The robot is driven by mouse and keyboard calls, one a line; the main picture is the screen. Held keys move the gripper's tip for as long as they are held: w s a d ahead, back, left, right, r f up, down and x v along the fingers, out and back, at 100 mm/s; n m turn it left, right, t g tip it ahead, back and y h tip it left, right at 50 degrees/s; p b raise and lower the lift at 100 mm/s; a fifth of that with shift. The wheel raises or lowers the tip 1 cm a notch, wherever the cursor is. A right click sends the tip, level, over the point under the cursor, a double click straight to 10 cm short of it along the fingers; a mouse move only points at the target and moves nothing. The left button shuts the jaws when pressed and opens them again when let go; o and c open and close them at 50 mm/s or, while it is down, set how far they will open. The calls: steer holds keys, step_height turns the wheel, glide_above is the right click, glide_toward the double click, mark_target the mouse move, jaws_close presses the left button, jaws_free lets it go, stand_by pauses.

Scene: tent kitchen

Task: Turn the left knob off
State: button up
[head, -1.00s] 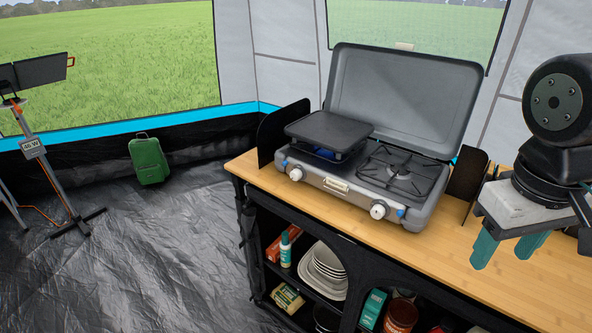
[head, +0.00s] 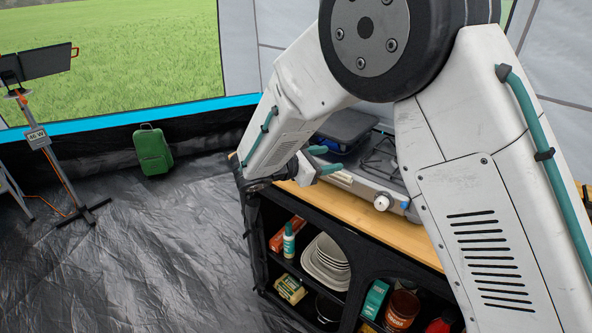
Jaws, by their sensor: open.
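The grey camping stove (head: 362,184) stands on the wooden counter, partly hidden by my arm. Its left knob is hidden behind my arm and gripper. The white right knob (head: 382,202) shows on the front panel. My gripper (head: 325,160) is at the stove's front left, its two teal fingers apart and pointing right. It looks empty. Whether a finger touches the knob or the stove cannot be seen. A dark griddle plate (head: 348,125) lies over the left burner, and a patch of blue shows under it. The right burner grate (head: 382,158) is bare.
The wooden counter (head: 400,231) runs along the front of the stove. Below it, open shelves hold bowls (head: 326,262), a bottle (head: 289,241) and cans (head: 402,309). A green case (head: 152,151) and a heater stand (head: 55,165) are on the floor at left, with clear floor between.

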steer(key=w+a+f+n+t+y, duration=0.2)
steer(key=a+f+n+t, duration=0.4)
steer(key=a+f, duration=0.45)
steer(key=w+d, duration=0.1)
steer(key=w, duration=0.1)
steer(key=w+d+r, duration=0.1)
steer(key=w, duration=0.1)
steer(key=w+d, duration=0.1)
steer(key=w, duration=0.1)
steer(key=shift+r, duration=0.25)
steer(key=shift+s, duration=0.1)
steer(key=c, duration=1)
